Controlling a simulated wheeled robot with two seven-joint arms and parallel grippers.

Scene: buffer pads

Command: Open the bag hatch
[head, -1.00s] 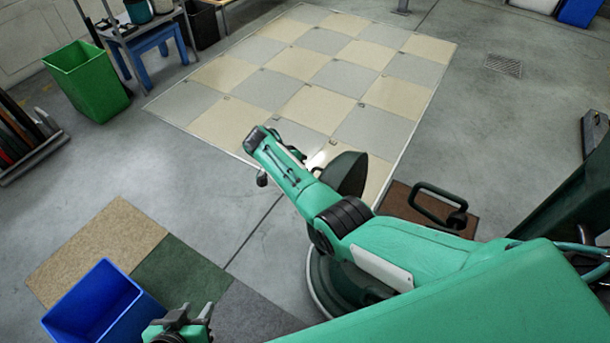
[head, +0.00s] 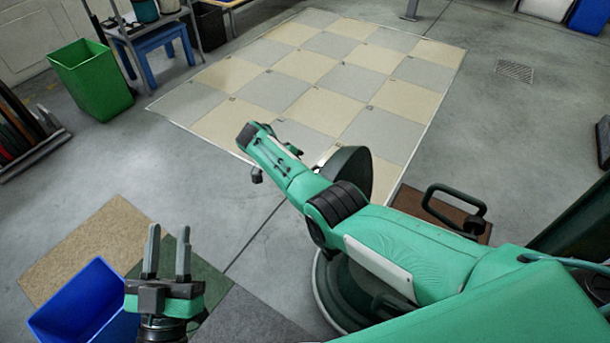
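My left gripper (head: 168,232) is at the lower left, pointing away from me. Its two grey fingers stand apart with nothing between them. It is over the floor mats beside the blue bin. A floor machine with a round dark base (head: 322,300) and a dark loop handle (head: 428,202) stands at centre right, well to the right of my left gripper. A long green arm-like part crosses in front of it and hides much of it. I cannot make out a bag hatch. The fingers of my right gripper cannot be made out.
A blue bin (head: 75,310) stands at the lower left, on or beside tan and green mats (head: 85,245). A green bin (head: 92,85) and a blue stool (head: 158,42) are at the upper left. A checkered floor area (head: 330,70) lies beyond. Grey floor between is clear.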

